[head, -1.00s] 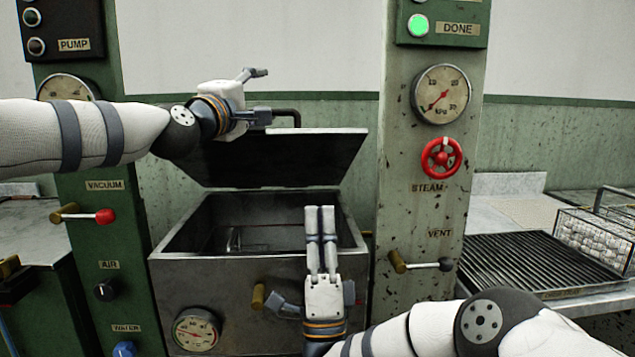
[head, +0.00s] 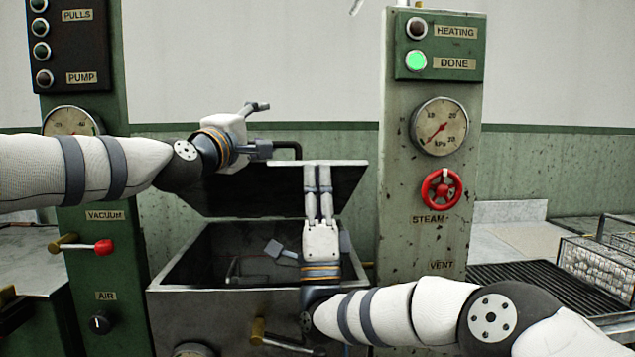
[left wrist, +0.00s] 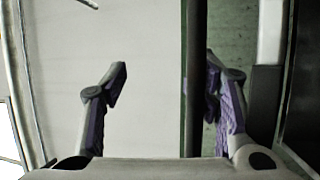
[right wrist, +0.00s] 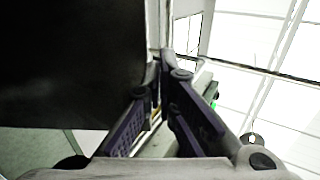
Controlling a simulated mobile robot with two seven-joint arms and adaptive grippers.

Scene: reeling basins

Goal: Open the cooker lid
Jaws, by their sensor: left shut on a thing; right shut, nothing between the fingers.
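The cooker lid (head: 250,195), a dark panel with a pale top edge, stands tilted up at the back of the metal cooker (head: 215,310), with the basin open below it. My left gripper (head: 268,150) is shut on the black lid handle (head: 294,147) at the lid's top edge. In the left wrist view a dark upright bar (left wrist: 195,75) shows between the fingers. My right gripper (head: 318,166) is shut and empty, pointing up in front of the lid's right part; whether it touches is unclear. The lid's dark face (right wrist: 70,60) fills the left of the right wrist view.
A green panel with a red-knobbed vacuum lever (head: 103,247) stands left of the cooker. Right of it, a post carries a gauge (head: 439,126) and a red steam wheel (head: 441,189). A grate (head: 520,285) and a wire basket of white cocoons (head: 598,265) lie further right.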

